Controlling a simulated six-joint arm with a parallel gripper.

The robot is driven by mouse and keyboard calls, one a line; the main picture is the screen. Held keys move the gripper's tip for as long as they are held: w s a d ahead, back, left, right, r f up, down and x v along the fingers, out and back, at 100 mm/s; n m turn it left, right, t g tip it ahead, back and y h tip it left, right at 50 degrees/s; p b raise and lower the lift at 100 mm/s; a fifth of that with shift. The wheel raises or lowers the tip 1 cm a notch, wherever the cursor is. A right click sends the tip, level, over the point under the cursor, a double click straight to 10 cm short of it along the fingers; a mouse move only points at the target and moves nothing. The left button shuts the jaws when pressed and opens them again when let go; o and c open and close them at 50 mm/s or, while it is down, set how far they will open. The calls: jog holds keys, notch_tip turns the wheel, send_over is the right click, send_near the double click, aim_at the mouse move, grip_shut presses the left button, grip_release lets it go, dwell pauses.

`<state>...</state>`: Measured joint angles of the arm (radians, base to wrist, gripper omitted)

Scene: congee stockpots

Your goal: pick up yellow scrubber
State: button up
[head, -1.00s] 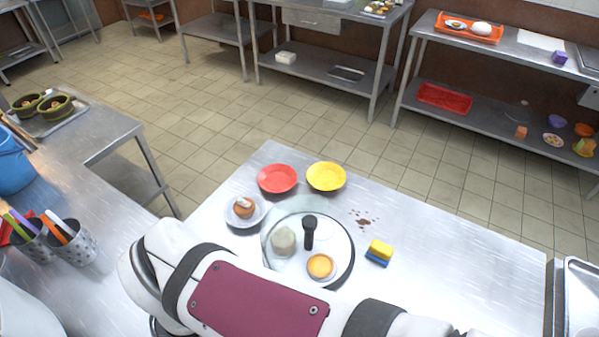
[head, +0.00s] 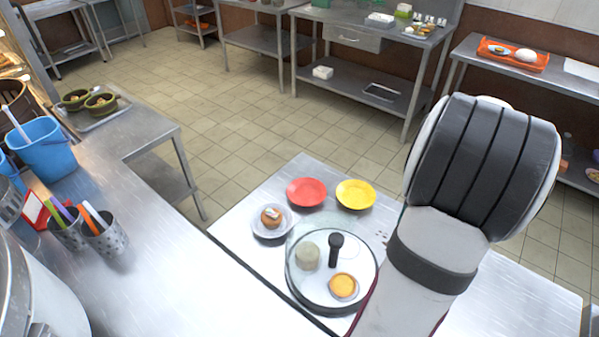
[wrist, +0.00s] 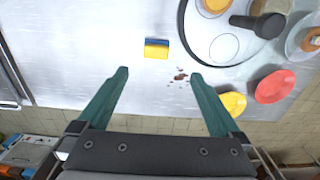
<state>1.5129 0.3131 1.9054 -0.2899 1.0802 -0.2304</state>
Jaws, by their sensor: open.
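The yellow scrubber (wrist: 156,48) is a small block with a yellow layer and a blue layer. In the wrist view it lies on the steel table (wrist: 90,45), ahead of my gripper and between the lines of its fingers. My gripper (wrist: 158,76) is open and empty, its two teal fingers wide apart. The fingertips appear apart from the scrubber; the height between them is hard to judge. In the head view my arm hides the scrubber, and the fingers are not visible there.
A glass lid with a black knob (head: 336,245) covers a pale round item and a tart (head: 343,286). A red plate (head: 307,192), a yellow plate (head: 355,194) and a plate with a bun (head: 271,217) stand nearby. Dark crumbs (wrist: 181,76) lie near the scrubber.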

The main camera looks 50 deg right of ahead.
jog(key=f, duration=1.6)
jog(key=shift+s+d, duration=0.3)
jog(key=shift+s, duration=0.05)
jog(key=c, duration=1.3)
notch_tip(320, 180, up, 4)
jog(key=shift+r, duration=0.2)
jog(key=s+a+r, duration=0.5)
jog(key=s+r, duration=0.1)
jog(key=s, duration=0.4)
jog(key=shift+s+a+r, duration=0.15)
jog(key=shift+a+r, duration=0.15)
jog(key=shift+r, duration=0.05)
